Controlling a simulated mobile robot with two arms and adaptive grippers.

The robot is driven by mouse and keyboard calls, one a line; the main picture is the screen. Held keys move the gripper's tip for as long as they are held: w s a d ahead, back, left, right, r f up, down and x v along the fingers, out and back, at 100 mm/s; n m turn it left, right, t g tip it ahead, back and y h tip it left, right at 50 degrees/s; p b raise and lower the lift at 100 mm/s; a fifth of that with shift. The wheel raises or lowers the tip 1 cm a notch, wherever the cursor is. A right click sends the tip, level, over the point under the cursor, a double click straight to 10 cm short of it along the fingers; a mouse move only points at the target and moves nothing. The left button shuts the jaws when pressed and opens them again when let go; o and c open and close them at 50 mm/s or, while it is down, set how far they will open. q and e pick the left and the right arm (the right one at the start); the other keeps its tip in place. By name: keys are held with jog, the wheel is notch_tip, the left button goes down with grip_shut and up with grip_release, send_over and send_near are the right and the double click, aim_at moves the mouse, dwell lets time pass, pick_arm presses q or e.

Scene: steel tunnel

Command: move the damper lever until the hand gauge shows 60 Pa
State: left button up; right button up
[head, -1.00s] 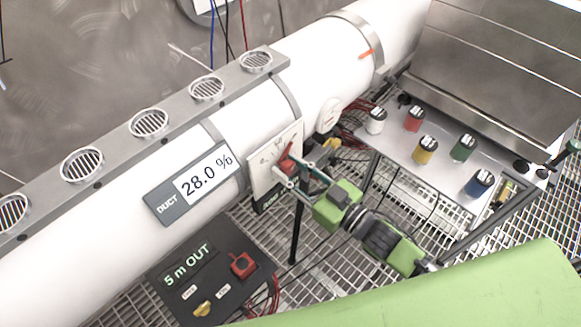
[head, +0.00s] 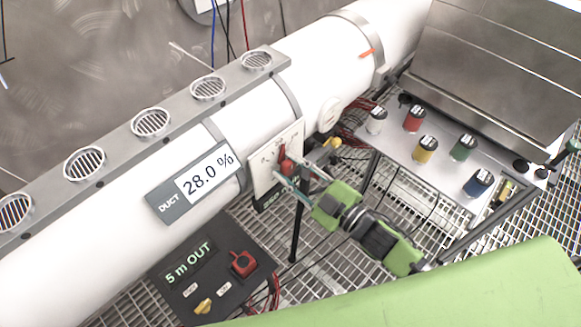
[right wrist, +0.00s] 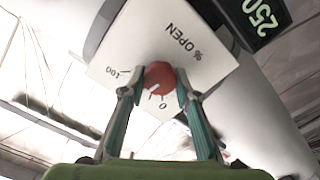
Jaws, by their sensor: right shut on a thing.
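The red damper lever (head: 283,154) sits on a white scale plate (head: 264,177) on the duct's side. My right gripper (head: 287,170) is shut on the lever. In the right wrist view its red round knob (right wrist: 160,73) lies between my fingertips (right wrist: 160,84), and the plate (right wrist: 110,55) reads "% OPEN" with 0 and 100 marks. A black display (right wrist: 262,15) beside the plate shows green digits like 250, partly cut off. I cannot tell whether it is the hand gauge; no Pa reading is legible. My left gripper is not in view.
The white duct (head: 75,235) carries a grey DUCT display (head: 195,183) reading 28.0 %. Several coloured cans stand on a metal table (head: 400,150) at right.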

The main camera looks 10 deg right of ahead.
dwell(0.5)
jog(key=o, duration=1.1)
jog(key=v, duration=1.2)
